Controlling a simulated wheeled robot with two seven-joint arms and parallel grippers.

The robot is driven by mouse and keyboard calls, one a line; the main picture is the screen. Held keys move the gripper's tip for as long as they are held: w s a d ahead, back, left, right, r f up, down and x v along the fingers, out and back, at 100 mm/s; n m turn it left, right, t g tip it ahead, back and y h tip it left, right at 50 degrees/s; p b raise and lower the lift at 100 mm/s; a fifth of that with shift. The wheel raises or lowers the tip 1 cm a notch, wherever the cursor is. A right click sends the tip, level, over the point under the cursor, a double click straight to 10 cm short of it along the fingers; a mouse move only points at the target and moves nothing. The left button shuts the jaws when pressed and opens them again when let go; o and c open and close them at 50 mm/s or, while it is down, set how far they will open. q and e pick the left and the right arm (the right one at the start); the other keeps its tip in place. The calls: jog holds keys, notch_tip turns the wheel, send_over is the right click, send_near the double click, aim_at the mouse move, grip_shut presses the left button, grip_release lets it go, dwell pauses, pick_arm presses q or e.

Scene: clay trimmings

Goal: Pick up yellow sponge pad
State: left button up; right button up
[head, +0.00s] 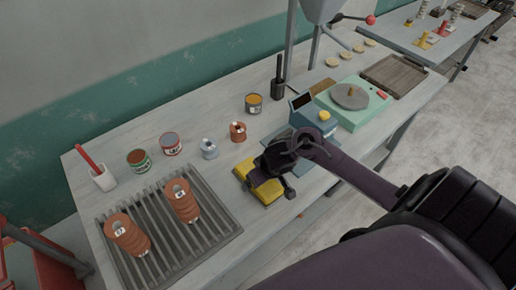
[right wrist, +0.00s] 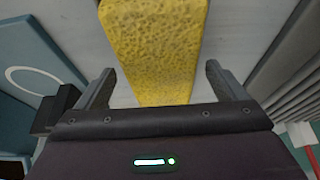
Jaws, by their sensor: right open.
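The yellow sponge pad (head: 266,193) lies on the grey workbench near its front edge, partly hidden under my right gripper (head: 272,177). In the right wrist view the sponge pad (right wrist: 153,45) has a pitted surface and runs from the top edge down between the two fingers. My right gripper (right wrist: 160,82) is open, with a finger on each side of the pad and a gap showing on both sides. How high the fingers are above the bench is hard to tell. My left gripper is not in view.
A slatted rack (head: 205,228) with two stacks of orange-brown rings stands left of the pad. Several cans, including a red one (head: 170,144), line the bench behind. A blue scale-like box (head: 313,117) and a green wheel unit (head: 369,112) stand beyond the gripper.

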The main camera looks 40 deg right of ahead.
jog(key=shift+s, duration=0.1)
jog(key=shift+c, duration=0.4)
jog(key=c, duration=1)
jog(key=shift+r, duration=0.1)
